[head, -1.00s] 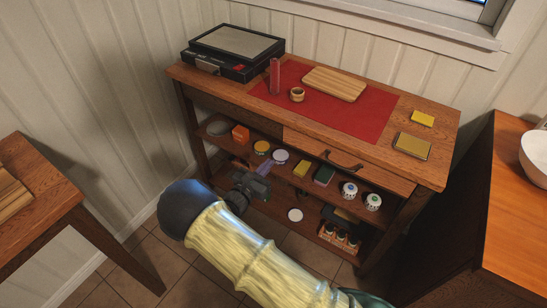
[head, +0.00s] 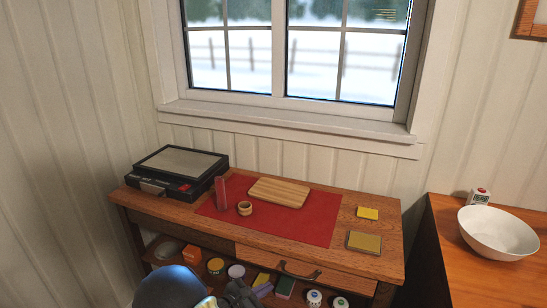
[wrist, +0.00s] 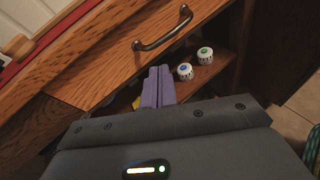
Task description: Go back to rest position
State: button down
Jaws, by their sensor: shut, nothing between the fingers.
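My gripper is at the bottom of the head view (head: 262,288), partly cut off by the frame's lower edge. In the wrist view its two purple fingers (wrist: 158,86) are together with nothing between them. They point at the front of the wooden sideboard (wrist: 95,62), below the drawer handle (wrist: 163,30). In the head view the gripper is in front of the open shelf under the drawer (head: 277,258). Whether it touches the sideboard cannot be told.
On the sideboard are a black case (head: 178,172), a red mat (head: 316,222), a wooden board (head: 278,192), a small wooden cup (head: 245,208) and a red cylinder (head: 221,193). Two white-lidded jars (wrist: 185,71) stand on the shelf. A white bowl (head: 497,232) sits on the right counter.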

jog(key=s+d+r+m+g+y, duration=0.3)
jog(key=s+d+m+g, duration=0.25)
jog(key=d+m, duration=0.2)
jog(key=s+d+r+m+g+y, duration=0.25)
jog(key=s+d+m+g, duration=0.25)
jog(key=s+d+m, duration=0.25)
jog(key=s+d+r+m+t+y, duration=0.3)
jog(key=s+d+r+m+y, duration=0.25)
jog(key=m, duration=0.45)
notch_tip(320, 180, up, 16)
jog(key=a+p, duration=0.2)
jog(key=p, duration=1.2)
jog(key=shift+f+h+p, duration=0.2)
jog(key=shift+h+p, duration=0.1)
